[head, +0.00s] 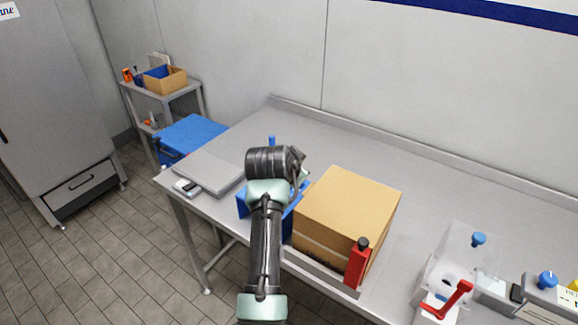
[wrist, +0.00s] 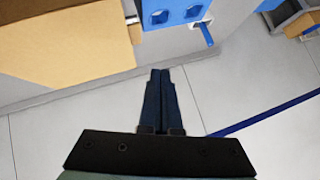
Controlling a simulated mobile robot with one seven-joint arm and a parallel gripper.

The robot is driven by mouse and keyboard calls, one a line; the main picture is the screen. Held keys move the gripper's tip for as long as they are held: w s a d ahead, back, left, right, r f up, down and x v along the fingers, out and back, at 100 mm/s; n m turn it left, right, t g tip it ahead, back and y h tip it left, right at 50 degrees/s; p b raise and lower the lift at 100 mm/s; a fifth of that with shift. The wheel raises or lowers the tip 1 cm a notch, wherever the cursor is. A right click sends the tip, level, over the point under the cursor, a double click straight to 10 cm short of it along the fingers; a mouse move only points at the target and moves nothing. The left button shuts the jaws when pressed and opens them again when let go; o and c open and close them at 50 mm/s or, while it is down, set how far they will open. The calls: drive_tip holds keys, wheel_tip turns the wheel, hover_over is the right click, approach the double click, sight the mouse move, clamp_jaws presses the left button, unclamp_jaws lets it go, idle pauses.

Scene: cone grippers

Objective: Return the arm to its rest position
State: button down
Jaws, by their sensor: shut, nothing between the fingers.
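My gripper (wrist: 160,75) is at the lower middle of the wrist view, its two dark fingers together with nothing between them. The fingers are hidden in the head view. A blue rack (wrist: 175,12) with round holes stands beyond the fingertips in the wrist view. It is partly hidden behind my arm in the head view (head: 243,200).
The steel table (head: 400,165) has free room behind the box. A closed grey laptop-like slab (head: 208,172) lies on its left end. A red-handled tool (head: 357,262) stands at the box's front. A small shelf (head: 165,95) stands back left.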

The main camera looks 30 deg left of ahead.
drive_tip(key=shift+s+a+r, duration=0.1)
drive_tip(key=shift+s+r, duration=1)
drive_tip(key=shift+s, duration=0.05)
